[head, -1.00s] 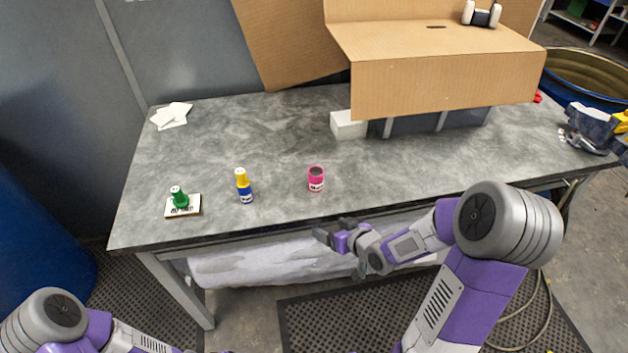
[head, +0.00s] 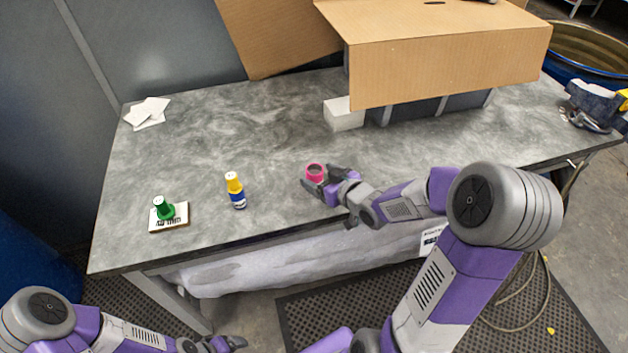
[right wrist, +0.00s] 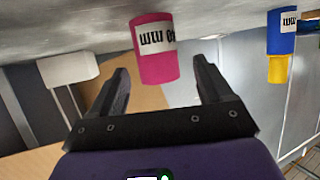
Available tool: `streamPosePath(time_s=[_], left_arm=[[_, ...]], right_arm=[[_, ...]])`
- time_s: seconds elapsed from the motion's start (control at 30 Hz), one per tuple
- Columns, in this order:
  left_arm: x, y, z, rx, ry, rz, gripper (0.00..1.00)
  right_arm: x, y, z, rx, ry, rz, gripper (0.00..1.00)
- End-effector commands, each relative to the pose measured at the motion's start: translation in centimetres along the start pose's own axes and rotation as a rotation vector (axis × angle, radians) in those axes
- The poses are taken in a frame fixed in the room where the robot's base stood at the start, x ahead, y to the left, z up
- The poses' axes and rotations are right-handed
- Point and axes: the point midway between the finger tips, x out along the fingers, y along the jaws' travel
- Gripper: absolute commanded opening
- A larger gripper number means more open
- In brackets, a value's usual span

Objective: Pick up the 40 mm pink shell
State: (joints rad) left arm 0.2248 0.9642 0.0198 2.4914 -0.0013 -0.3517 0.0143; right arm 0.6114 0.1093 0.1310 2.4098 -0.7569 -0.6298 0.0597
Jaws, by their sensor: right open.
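In the right wrist view the pink shell (right wrist: 154,50) shows a white label with "mm" lettering and sits ahead of the fingers. My right gripper (head: 322,190) is open at the shell's near side; in the right wrist view its two dark fingers (right wrist: 163,85) are spread, with the shell showing between their tips. It is not closed on anything. My left gripper (head: 228,344) is low at the bottom edge, away from the table; its finger opening is unclear.
A green piece (head: 164,208) sits on a small labelled block (head: 169,219). A white block (head: 343,115) and a cardboard box (head: 450,65) stand behind. White papers (head: 147,113) lie at back left.

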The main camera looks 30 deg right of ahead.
Motion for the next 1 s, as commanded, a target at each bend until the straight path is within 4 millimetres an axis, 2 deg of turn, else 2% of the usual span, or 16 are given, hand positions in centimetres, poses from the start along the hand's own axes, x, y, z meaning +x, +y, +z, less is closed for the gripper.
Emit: streamPosePath(time_s=[0.03, 0.2, 0.47, 0.57, 0.87, 1.0], left_arm=[[0.7, -0.2, -0.1, 0.0, 0.0, 0.0, 0.82], [1.1, -0.4, -0.1, 0.0, 0.001, 0.0, 0.82], [1.1, -0.4, -0.1, 0.0, 0.001, 0.0, 0.82], [1.1, -0.4, -0.1, 0.0, 0.001, 0.0, 0.82], [1.1, -0.4, -0.1, 0.0, 0.001, 0.0, 0.82], [1.1, -0.4, -0.1, 0.0, 0.001, 0.0, 0.82]], right_arm=[[1.1, 0.1, 0.5, 0.0, -0.001, -0.002, 0.8], [3.0, 0.1, 0.3, 0.0, 0.0, -0.002, 0.8], [3.2, 0.1, 0.2, 0.0, -0.001, 0.0, 0.8], [3.2, 0.1, 0.2, 0.0, -0.001, 0.0, 0.67], [3.2, 0.1, 0.2, 0.0, -0.001, 0.0, 0.21], [3.2, 0.1, 0.1, 0.0, -0.001, 0.0, 0.19]])
